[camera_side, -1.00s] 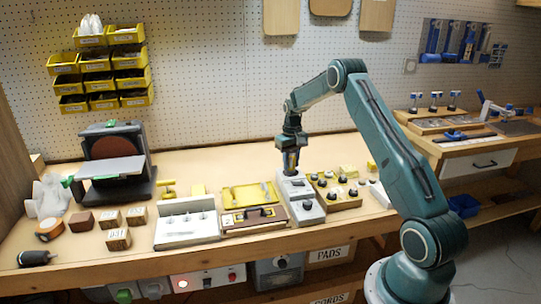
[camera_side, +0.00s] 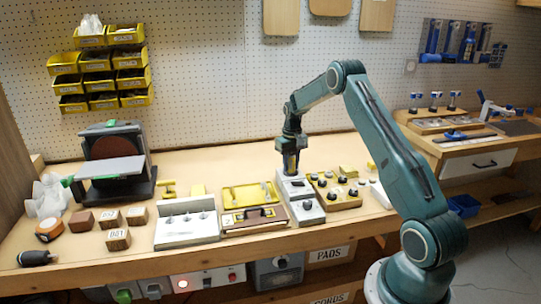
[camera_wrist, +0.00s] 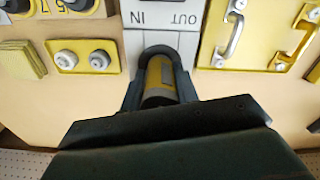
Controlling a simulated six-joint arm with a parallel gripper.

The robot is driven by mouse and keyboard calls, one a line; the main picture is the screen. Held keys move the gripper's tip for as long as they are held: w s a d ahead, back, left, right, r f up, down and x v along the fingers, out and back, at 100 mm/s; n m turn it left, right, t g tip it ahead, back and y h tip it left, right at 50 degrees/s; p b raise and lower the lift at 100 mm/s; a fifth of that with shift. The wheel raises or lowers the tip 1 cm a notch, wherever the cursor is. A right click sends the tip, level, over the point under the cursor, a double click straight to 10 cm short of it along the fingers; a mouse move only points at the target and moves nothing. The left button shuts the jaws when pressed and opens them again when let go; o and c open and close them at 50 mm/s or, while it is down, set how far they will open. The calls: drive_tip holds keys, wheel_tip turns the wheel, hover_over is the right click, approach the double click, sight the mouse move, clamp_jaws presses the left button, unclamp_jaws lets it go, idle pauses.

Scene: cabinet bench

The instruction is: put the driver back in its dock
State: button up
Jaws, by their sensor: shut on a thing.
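The driver (camera_wrist: 161,76), a yellow and grey cylinder with a dark end, is between the fingers of my gripper (camera_wrist: 160,62) in the wrist view. My gripper is shut on it. The dock (camera_wrist: 188,42) is a light grey block marked IN and OUT, right at the driver's far end. In the side view, my gripper (camera_side: 291,168) points down over the back end of the grey dock (camera_side: 303,205), which has a dark knob near its front. The driver is mostly hidden by the fingers there. I cannot tell how deep its lower end sits in the dock.
A yellow tray with metal handles (camera_wrist: 255,38) lies beside the dock, with a brown-fronted box (camera_side: 255,218) before it. A panel of knobs (camera_side: 338,193) stands close on the other side. A white switch block (camera_side: 187,228) and wooden blocks (camera_side: 118,239) are further left.

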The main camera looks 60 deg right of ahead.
drive_tip(key=shift+f, duration=0.45)
idle(1.2)
drive_tip(key=o, duration=1.3)
drive_tip(key=shift+c, duration=0.2)
drive_tip(key=shift+r, duration=0.15)
drive_tip(key=shift+r, duration=3.35)
drive_tip(key=shift+a+r, duration=0.1)
